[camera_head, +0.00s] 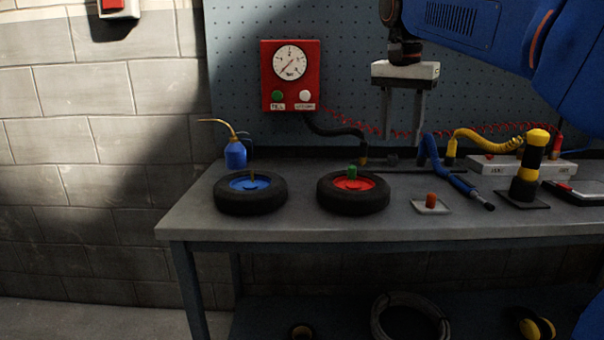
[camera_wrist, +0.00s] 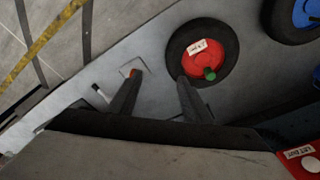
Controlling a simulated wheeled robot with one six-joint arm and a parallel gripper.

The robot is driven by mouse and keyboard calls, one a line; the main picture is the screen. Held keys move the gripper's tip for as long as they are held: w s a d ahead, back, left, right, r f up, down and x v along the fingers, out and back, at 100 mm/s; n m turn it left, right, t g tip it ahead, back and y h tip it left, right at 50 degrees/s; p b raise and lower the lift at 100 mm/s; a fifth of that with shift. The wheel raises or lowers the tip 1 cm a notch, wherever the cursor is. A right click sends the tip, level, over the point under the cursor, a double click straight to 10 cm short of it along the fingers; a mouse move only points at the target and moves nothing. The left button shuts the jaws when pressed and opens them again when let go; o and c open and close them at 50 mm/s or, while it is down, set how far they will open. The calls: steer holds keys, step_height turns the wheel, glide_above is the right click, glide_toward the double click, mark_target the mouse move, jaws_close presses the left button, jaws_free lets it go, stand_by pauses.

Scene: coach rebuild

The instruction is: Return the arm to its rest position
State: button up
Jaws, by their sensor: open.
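My gripper (camera_head: 404,140) hangs from my blue arm above the back of the workbench. Its two dark fingers point down, apart, with nothing between them. In the wrist view the open fingers (camera_wrist: 158,100) reach out over the grey bench top. A wheel with a red hub and a green cap (camera_head: 353,192) lies flat on the bench, left of and below the gripper; it also shows in the wrist view (camera_wrist: 203,52). A small plate with an orange-red peg (camera_head: 431,203) lies right of that wheel.
The bench (camera_head: 300,226) also holds a blue-hub wheel (camera_head: 250,192), a blue oil can (camera_head: 235,152), a blue tool (camera_head: 455,175) and a yellow-black post (camera_head: 528,172). A red gauge box (camera_head: 291,75) hangs on the pegboard. The front left bench strip is clear.

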steer(key=s+d+f+n+t, duration=0.1)
steer(key=s+d+f+n, duration=0.2)
steer(key=s+f, duration=1.1)
steer(key=s+d+f+n+t+y, duration=0.1)
steer(key=s+d+f+n, duration=0.3)
steer(key=s+f, duration=1.1)
step_height(320, 180, down, 5)
steer(key=shift+r+n+t, duration=0.1)
steer(key=shift+n+t, duration=0.4)
steer(key=shift+t, duration=0.1)
